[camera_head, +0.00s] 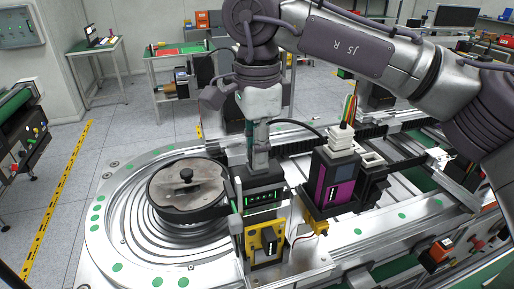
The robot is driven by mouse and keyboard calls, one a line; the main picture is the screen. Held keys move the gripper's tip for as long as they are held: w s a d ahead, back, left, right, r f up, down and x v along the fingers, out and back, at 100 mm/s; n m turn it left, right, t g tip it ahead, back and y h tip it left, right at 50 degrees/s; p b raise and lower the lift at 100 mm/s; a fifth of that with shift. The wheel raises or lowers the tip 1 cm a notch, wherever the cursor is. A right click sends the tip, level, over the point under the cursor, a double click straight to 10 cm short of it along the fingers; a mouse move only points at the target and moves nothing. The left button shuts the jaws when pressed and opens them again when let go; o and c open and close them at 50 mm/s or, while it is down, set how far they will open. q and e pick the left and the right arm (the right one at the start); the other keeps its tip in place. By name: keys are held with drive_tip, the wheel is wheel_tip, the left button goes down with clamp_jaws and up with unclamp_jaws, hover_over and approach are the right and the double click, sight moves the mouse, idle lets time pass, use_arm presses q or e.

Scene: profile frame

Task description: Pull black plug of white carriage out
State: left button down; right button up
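My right arm comes in from the upper right, and its gripper (260,160) points straight down at the top of a black module with a row of green lights (264,197). The fingertips are small and close together; I cannot tell whether they hold anything. A yellow bracket (251,236) with a black plug-like block (269,241) sits on the front of this module, below the gripper. I cannot clearly pick out the white carriage or tell which black part is its plug. My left gripper is not in view.
A round metal plate with a black knob (186,176) sits on the ringed turntable (110,235) to the left. A purple and black unit (333,185) with pale connectors stands close right of the gripper. Rails run behind and to the right. Benches stand farther back.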

clamp_jaws()
drive_tip(key=shift+r, duration=0.15)
drive_tip(key=shift+r+p, duration=0.75)
drive_tip(key=shift+p, duration=0.05)
drive_tip(key=shift+r, duration=0.1)
drive_tip(key=shift+r+p, duration=1.3)
drive_tip(key=shift+r, duration=0.25)
drive_tip(key=shift+f, duration=0.1)
